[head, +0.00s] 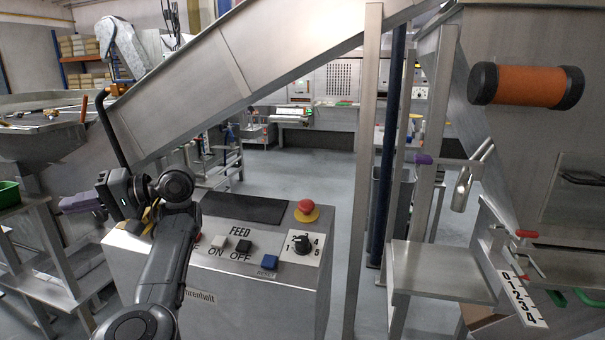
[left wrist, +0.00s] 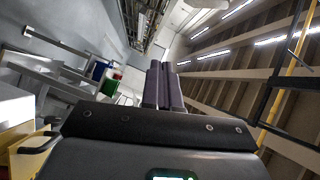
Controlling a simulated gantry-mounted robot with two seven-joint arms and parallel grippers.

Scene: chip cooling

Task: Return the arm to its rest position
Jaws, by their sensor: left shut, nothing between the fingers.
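My left gripper (head: 80,203) is at the left of the head view, raised beside the left end of the control box. Its purple-grey fingers point left and are shut with nothing between them. In the left wrist view the two fingers (left wrist: 158,88) lie together, with the ceiling lights and wall behind them. My left arm comes up from the bottom of the head view and covers the left part of the box's labels. My right gripper does not show.
The FEED control box (head: 250,295) carries a red emergency button (head: 307,207), a black dial (head: 302,244) and a blue button (head: 269,262). A steel chute (head: 215,80) slopes overhead. A metal post (head: 362,190) stands right of the box. A steel bench (head: 60,290) is at the left.

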